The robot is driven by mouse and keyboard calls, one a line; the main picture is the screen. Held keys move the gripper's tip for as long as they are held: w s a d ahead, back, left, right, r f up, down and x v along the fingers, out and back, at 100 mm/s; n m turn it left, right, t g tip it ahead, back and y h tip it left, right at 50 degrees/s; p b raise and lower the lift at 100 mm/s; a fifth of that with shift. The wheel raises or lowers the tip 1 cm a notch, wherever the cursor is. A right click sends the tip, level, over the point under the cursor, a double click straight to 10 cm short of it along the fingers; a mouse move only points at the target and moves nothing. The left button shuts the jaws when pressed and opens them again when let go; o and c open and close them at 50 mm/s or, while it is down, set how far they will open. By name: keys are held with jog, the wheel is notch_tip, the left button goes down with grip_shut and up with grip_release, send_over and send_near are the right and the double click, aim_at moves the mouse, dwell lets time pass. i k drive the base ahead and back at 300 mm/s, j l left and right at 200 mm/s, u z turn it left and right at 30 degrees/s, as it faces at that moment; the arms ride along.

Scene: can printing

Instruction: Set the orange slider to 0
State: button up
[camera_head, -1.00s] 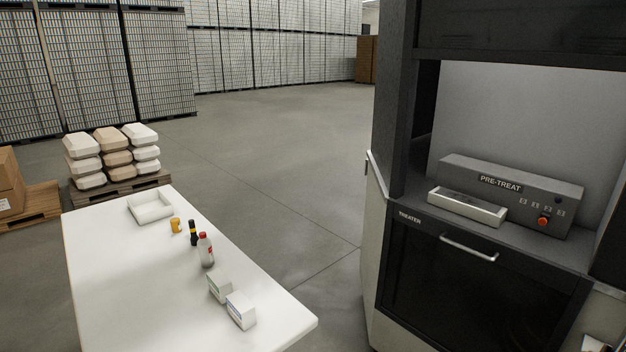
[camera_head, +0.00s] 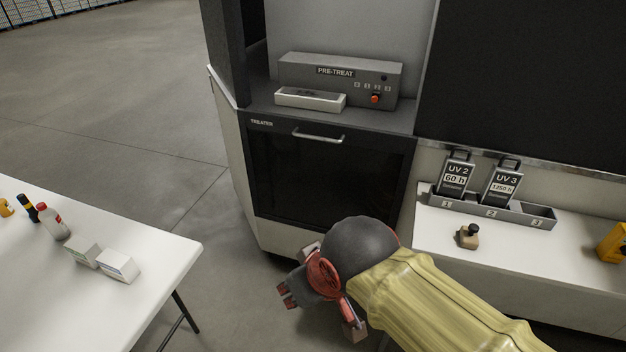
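An orange-red control (camera_head: 375,99) sits on the front of the grey PRE-TREAT box (camera_head: 340,72), on the treater's shelf. It is small, and I cannot tell whether it is a knob or a slider; no scale or 0 mark can be read on it. No other orange slider can be made out. My gripper (camera_head: 332,291) is low in the middle of the view, in front of the treater's dark door. Its two finger pads look spread apart with nothing between them. It is well below the PRE-TREAT box and touches nothing that I can see.
A pale tray (camera_head: 310,100) lies before the box, above the door handle (camera_head: 317,136). At right, a white counter (camera_head: 570,260) holds a UV rack (camera_head: 475,207), a small stamp-like object (camera_head: 468,237) and a yellow object (camera_head: 612,243). A white table (camera_head: 120,320) stands at left.

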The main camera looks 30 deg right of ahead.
aim_at(376, 95)
jog(key=z, duration=1.3)
